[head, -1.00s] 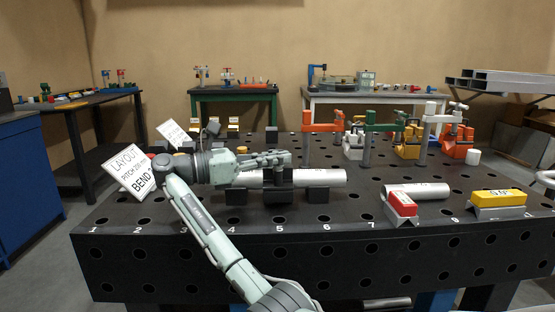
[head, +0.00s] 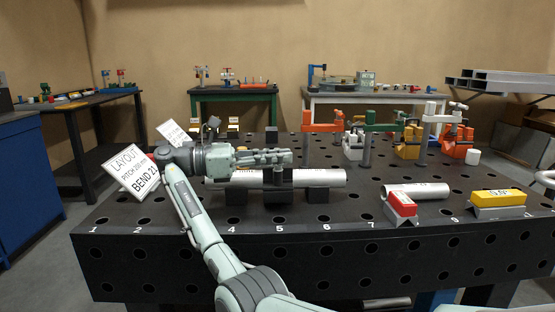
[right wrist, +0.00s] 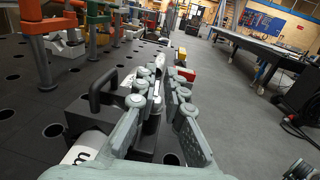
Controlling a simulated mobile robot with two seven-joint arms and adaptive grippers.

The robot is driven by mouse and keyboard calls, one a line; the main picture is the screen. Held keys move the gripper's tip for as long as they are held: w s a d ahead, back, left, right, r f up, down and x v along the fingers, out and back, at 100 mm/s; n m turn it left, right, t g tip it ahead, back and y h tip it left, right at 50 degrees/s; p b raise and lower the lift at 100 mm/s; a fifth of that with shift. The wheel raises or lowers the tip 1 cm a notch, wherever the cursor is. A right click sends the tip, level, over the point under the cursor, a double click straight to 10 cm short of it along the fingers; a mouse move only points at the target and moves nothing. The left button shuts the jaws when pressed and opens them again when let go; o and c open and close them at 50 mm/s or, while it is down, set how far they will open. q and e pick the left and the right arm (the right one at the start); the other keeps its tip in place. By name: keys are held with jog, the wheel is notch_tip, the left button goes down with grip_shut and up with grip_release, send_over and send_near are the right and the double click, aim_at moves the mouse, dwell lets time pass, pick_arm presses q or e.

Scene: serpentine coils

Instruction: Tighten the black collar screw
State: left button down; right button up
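A black collar (head: 278,178) sits around a silver pipe (head: 325,178) that lies in black blocks on the dark welding table. In the head view my right gripper (head: 288,158) reaches in from the left, level, just above the collar, and its fingers hide much of the collar's top. In the right wrist view my right gripper (right wrist: 160,90) has one finger on each side of a dark upright post, seemingly the collar screw (right wrist: 153,120). Whether the fingers touch it is not clear. The pipe (right wrist: 85,148) also shows there. My left gripper is not in view.
Orange and green clamps (head: 322,128) stand behind the pipe. A red block (head: 400,200) and a yellow block (head: 497,197) stand to the right, with a short pipe (head: 425,189) between them. A white sign (head: 131,171) stands at the left.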

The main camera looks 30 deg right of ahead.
jog(key=shift+o, duration=1.1)
jog(key=shift+f, duration=0.15)
jog(key=shift+a, duration=0.1)
jog(key=v, duration=0.7)
jog(key=shift+w+a, duration=0.15)
jog(key=shift+a, duration=0.05)
